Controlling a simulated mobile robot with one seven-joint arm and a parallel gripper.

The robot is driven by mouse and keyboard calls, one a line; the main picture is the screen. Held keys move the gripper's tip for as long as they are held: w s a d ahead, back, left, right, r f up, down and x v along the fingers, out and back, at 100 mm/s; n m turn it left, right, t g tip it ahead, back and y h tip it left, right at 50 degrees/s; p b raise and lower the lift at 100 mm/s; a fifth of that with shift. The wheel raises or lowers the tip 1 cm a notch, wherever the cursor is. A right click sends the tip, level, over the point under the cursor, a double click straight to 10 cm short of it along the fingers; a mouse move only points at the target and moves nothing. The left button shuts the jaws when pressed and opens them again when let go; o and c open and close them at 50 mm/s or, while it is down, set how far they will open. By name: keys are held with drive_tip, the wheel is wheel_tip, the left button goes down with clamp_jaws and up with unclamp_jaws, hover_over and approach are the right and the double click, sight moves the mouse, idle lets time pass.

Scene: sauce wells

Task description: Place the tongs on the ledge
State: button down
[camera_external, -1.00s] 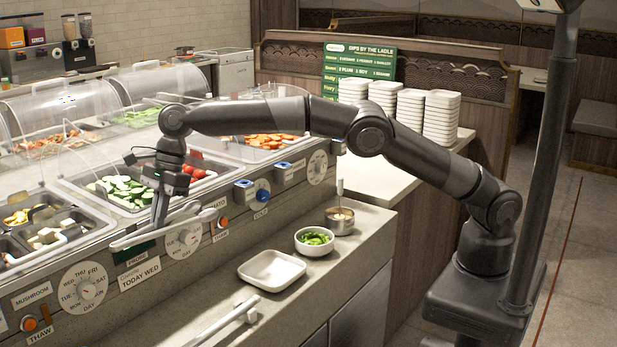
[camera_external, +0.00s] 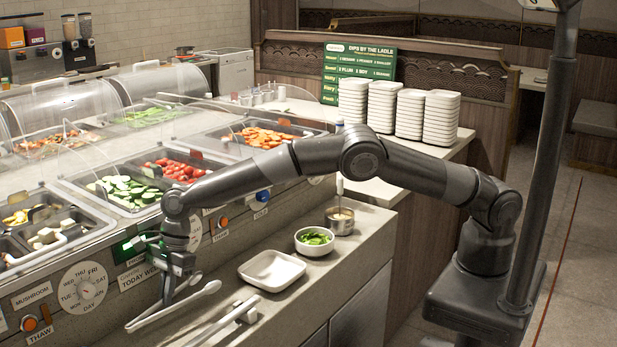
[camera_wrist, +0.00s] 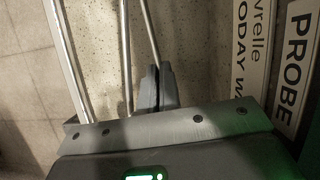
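My gripper (camera_external: 168,290) is low at the front of the food counter, over the near-left part of the grey ledge (camera_external: 300,285). It is shut on the pale tongs (camera_external: 203,292), whose two long arms slant from lower left to upper right. In the wrist view my fingers (camera_wrist: 153,80) are close together around a thin metal arm of the tongs (camera_wrist: 149,35). The tongs look just above the ledge or touching it; I cannot tell which. Part of them is hidden behind my fingers.
A pale bar-shaped utensil with a small block (camera_external: 246,311) lies on the ledge just right of the tongs. A white square dish (camera_external: 271,270), a bowl of green slices (camera_external: 315,240) and a metal pot (camera_external: 340,222) stand farther back. Labelled dials (camera_external: 83,287) line the counter front.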

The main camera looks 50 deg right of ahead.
sight(171, 319)
drive_tip(key=shift+f, duration=2.15)
drive_tip(key=shift+f, duration=0.15)
drive_tip(key=c, duration=1.6)
unclamp_jaws()
drive_tip(key=shift+c, duration=0.2)
drive_tip(key=shift+v, duration=3.9)
drive_tip(key=shift+s, duration=0.1)
